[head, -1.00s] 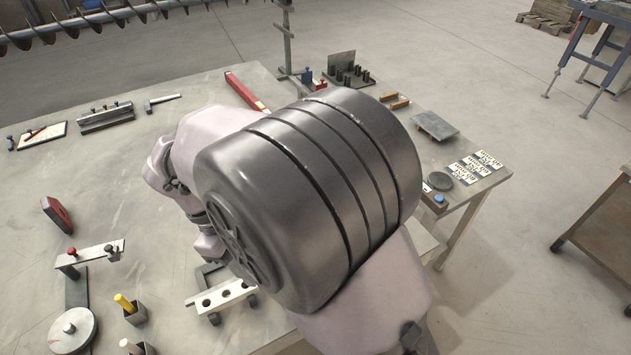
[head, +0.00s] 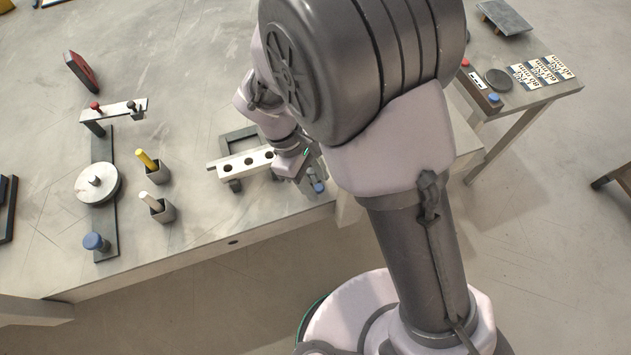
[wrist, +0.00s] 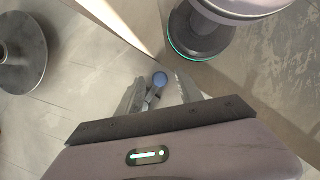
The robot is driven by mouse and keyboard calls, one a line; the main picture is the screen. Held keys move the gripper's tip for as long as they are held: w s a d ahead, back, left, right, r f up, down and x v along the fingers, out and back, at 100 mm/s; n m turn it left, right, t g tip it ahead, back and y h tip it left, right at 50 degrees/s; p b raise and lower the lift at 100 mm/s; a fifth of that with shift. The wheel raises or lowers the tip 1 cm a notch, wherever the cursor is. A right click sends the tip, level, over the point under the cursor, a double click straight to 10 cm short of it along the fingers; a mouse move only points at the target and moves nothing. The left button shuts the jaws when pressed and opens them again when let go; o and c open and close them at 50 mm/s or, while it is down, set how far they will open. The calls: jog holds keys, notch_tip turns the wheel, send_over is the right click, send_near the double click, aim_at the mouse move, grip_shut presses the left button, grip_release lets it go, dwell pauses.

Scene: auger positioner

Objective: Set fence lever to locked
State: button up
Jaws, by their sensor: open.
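A small lever with a blue round knob (head: 318,187) stands at the front table edge, right of a pale bar with holes (head: 243,163). I take it for the fence lever; its base is hidden by my arm. The blue knob (wrist: 160,79) also shows in the wrist view, between my fingertips, with its stem running down between the fingers. My gripper (wrist: 160,85) is open, one finger on each side of the knob, and contact is not clear. In the head view my gripper (head: 309,178) is at the lever, partly hidden. Lever markings are not visible.
Left of it stand cups with a yellow peg (head: 148,160) and a white peg (head: 152,203), a disc on a dark bar (head: 98,183), and another blue knob (head: 96,242). The table front edge is close to my base.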

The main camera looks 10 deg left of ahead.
grip_shut()
jog(key=shift+r, duration=0.1)
dwell(1.3)
